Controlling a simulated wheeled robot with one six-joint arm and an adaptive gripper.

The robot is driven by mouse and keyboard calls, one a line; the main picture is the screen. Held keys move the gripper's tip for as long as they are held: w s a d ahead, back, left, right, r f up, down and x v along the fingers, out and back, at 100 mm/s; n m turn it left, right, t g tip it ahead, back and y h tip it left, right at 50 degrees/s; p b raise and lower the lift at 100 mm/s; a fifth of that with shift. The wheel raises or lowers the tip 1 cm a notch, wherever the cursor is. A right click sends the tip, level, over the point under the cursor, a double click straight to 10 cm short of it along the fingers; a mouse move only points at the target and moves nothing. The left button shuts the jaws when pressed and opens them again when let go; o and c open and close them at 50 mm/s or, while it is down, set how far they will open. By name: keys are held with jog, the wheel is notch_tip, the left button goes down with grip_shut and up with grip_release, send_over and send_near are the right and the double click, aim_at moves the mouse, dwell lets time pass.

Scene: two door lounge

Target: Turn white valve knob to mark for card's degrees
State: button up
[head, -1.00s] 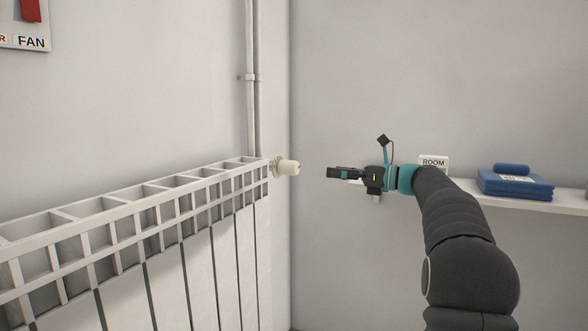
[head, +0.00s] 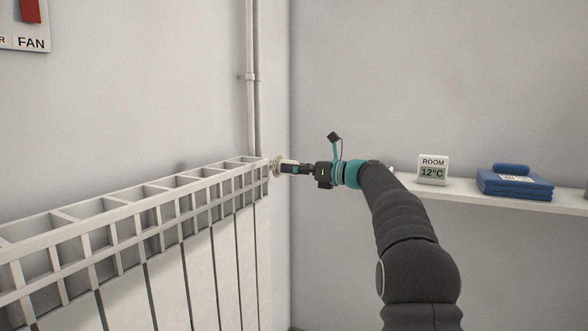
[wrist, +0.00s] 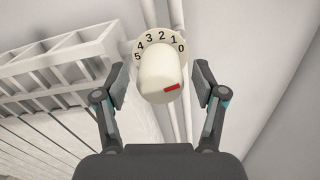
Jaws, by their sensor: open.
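The white valve knob (wrist: 158,78) is large in the wrist view, with a red pointer mark on its lower right side. Behind it a pale dial plate (wrist: 143,47) carries the numbers 0 to 5, with 0 at the right and 5 at the left. The red mark sits below the 0. My gripper (wrist: 160,77) is open, with one finger on each side of the knob and gaps showing between. In the head view my gripper (head: 286,168) is at the radiator's end and covers most of the knob. No card with degrees is readable.
The white radiator (head: 130,235) fills the left, with pipes (head: 251,90) rising behind its end. A room display (head: 432,170) reading 12°C and folded blue cloths (head: 515,183) with a label stand on a wall shelf (head: 480,195). A FAN panel (head: 25,30) is at upper left.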

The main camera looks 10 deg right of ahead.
jog(key=c, duration=1.1)
jog(key=shift+c, duration=0.2)
jog(key=shift+n, duration=0.4)
jog(key=n, duration=0.4)
jog(key=shift+n, duration=0.3)
jog(key=n+b, duration=0.1)
jog(key=n, duration=0.5)
jog(key=shift+f, duration=0.1)
jog(key=n+b, duration=0.3)
jog(key=n, duration=0.3)
jog(key=shift+n, duration=0.4)
jog(key=n+b, duration=0.2)
jog(key=n, duration=0.3)
jog(key=shift+n, duration=0.4)
